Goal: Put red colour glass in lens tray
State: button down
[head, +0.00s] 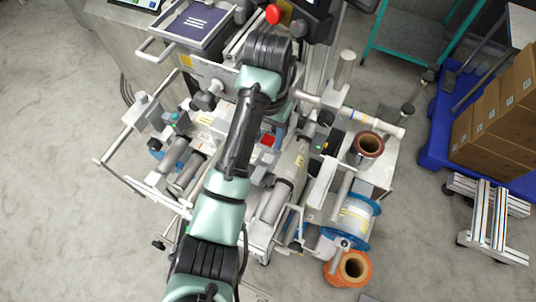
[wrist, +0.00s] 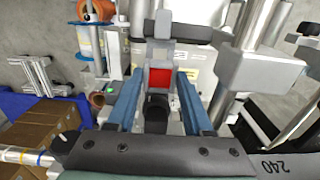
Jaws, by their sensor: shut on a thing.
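The red colour glass (wrist: 160,78) is a small flat red square, seen between the fingertips of my gripper (wrist: 160,74) in the wrist view. My gripper's blue fingers are shut on it from both sides. In the head view the red glass (head: 268,140) shows just right of my arm, above the middle of the machine; my arm hides much of the gripper there. A grey bracket-like part (wrist: 162,52) lies just beyond the glass in the wrist view. I cannot make out the lens tray for certain in either view.
The machine's rollers and bars crowd around the gripper, with a grey block (wrist: 262,75) close on the right. A brown reel (head: 368,144), a blue-rimmed reel (head: 360,222) and an orange reel (head: 350,269) are at the machine's right. Cardboard boxes (head: 497,125) stand on a blue pallet (head: 437,142).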

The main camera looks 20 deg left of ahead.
aim_at(268, 141)
notch_tip(268, 141, down, 7)
jog(key=p, duration=0.1)
dwell(0.3)
jog(key=shift+f, duration=0.1)
jog(key=shift+f, duration=0.15)
jog(key=shift+c, duration=1.5)
grip_release()
notch_tip(268, 141, up, 11)
jog(key=shift+r+p, duration=0.1)
jog(key=shift+p, duration=0.8)
jog(key=shift+r+p, duration=0.6)
jog(key=shift+r, duration=0.05)
jog(key=shift+f, duration=0.1)
